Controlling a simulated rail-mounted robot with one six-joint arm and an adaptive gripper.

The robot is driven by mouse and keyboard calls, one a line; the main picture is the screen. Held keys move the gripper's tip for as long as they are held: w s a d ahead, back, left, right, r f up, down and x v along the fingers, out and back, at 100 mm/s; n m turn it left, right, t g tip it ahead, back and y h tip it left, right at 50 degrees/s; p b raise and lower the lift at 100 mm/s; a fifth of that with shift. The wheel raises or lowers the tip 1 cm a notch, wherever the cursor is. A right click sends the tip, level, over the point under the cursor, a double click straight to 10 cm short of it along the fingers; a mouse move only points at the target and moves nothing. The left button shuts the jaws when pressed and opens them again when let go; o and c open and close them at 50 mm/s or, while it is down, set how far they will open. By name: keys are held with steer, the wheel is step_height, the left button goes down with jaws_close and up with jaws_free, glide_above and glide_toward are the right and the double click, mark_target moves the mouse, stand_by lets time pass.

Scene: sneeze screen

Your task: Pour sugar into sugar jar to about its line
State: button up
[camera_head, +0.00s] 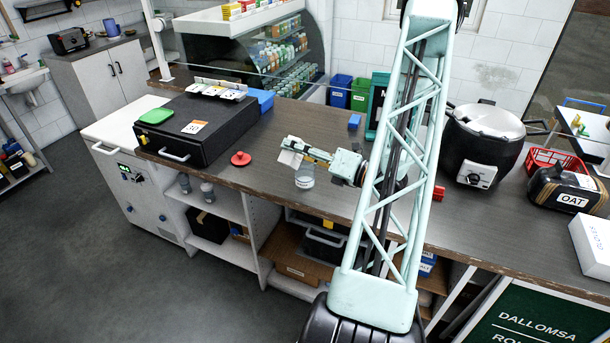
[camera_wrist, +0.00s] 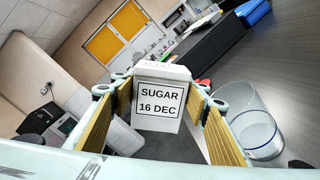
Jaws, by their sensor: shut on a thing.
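A white carton labelled "SUGAR 16 DEC" (camera_wrist: 158,98) is held between the yellow-padded fingers of my gripper (camera_wrist: 162,92). In the head view the carton (camera_head: 289,157) looks tilted, at the left end of my gripper (camera_head: 301,150). A clear glass jar (camera_head: 305,178) stands on the counter just below my gripper. The jar also shows at the right of the wrist view (camera_wrist: 255,130), outside the fingers and apart from the carton. The jar looks clear; I cannot make out a fill level. The carton's opening is not clearly visible.
A red round lid with a knob (camera_head: 241,158) lies on the counter (camera_head: 270,190) left of the jar. A black case (camera_head: 196,128) stands further left.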

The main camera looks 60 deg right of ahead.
steer(key=shift+d+f+m+p, duration=0.1)
steer(key=shift+f+m+p, duration=0.15)
steer(key=shift+m+p, duration=0.65)
steer(key=shift+f+m+p, duration=0.25)
steer(key=shift+m+p, duration=0.55)
steer(key=shift+p, duration=0.1)
stand_by(6.2)
